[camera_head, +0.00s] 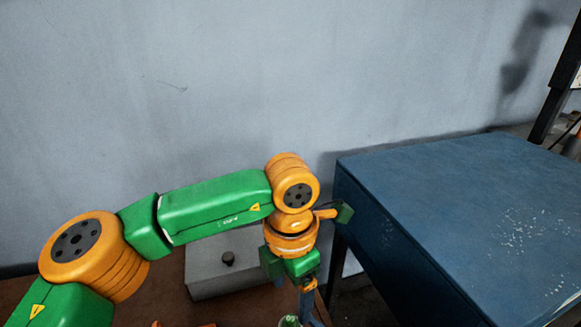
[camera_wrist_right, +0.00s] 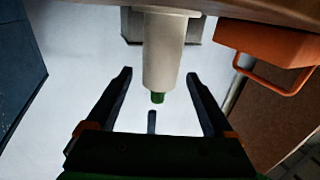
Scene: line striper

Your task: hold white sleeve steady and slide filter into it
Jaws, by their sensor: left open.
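In the right wrist view, a white sleeve (camera_wrist_right: 164,48) extends from the brown surface at the top edge, with a green end piece (camera_wrist_right: 157,98). The green piece may be the filter; I cannot tell how deep it sits. My right gripper (camera_wrist_right: 159,73) is open, its two dark fingers appearing on either side of the sleeve with gaps. In the head view, my left gripper (camera_head: 306,304) points down and is open, near the bottom edge. A small green top in a pale ring (camera_head: 290,321) shows beside it, mostly cut off. My right gripper is outside the head view.
A grey box with a black knob (camera_head: 215,279) stands on the brown table (camera_head: 155,292) by the wall. A blue table (camera_head: 450,200) fills the right. An orange case with a handle (camera_wrist_right: 265,42) lies near the sleeve in the right wrist view.

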